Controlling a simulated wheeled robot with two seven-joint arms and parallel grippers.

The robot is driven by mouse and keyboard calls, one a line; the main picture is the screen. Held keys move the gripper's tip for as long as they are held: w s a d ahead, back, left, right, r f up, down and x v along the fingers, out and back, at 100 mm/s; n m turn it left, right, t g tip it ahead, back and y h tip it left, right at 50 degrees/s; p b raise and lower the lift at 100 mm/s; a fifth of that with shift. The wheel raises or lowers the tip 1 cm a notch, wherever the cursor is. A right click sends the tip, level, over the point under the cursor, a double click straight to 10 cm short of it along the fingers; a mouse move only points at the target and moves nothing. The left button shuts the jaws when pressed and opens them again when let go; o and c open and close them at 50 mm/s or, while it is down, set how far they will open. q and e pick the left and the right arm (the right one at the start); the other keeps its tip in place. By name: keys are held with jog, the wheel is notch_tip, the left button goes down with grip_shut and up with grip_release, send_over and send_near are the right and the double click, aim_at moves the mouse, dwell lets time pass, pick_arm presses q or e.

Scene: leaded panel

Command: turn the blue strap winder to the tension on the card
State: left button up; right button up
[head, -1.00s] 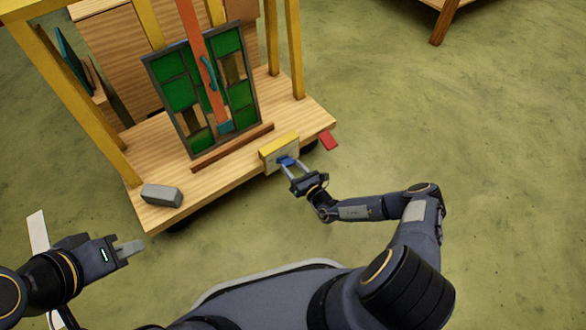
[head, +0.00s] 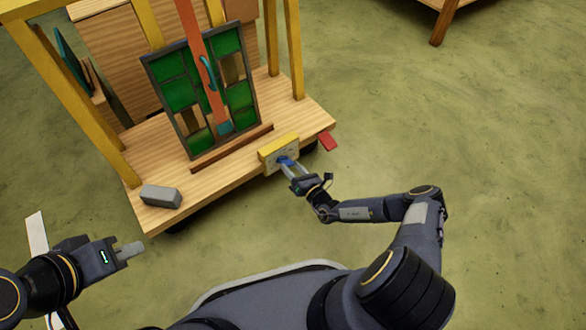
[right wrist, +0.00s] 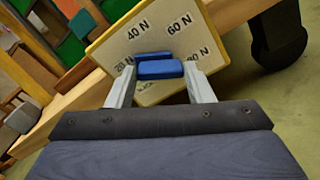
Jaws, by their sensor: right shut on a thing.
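The blue strap winder (head: 286,162) sits on the front of a yellow-edged box (head: 279,146) at the cart's front edge. In the right wrist view the blue winder (right wrist: 158,68) stands before a pale dial face (right wrist: 150,40) marked 20 N, 40 N, 60 N and a partly hidden 80 N. My right gripper (head: 291,170) is shut on the winder; its fingers (right wrist: 158,85) lie on either side of it. A leaded panel (head: 204,90) with green panes stands upright, an orange strap (head: 195,45) down its front. My left gripper (head: 130,251) is off the cart, its jaw opening unclear. I cannot make out a card.
A grey block (head: 161,196) lies on the wooden cart deck (head: 150,150) at the front left. A red tab (head: 328,142) sticks out at the deck's right corner. Yellow posts (head: 292,50) rise from the deck.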

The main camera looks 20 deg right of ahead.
jog(key=o, duration=1)
jog(key=shift+s, duration=0.15)
jog(key=shift+s+d+p, duration=0.2)
jog(key=shift+s+p, duration=0.1)
jog(key=p+v, duration=0.2)
jog(key=v, duration=0.5)
jog(key=shift+r, duration=0.1)
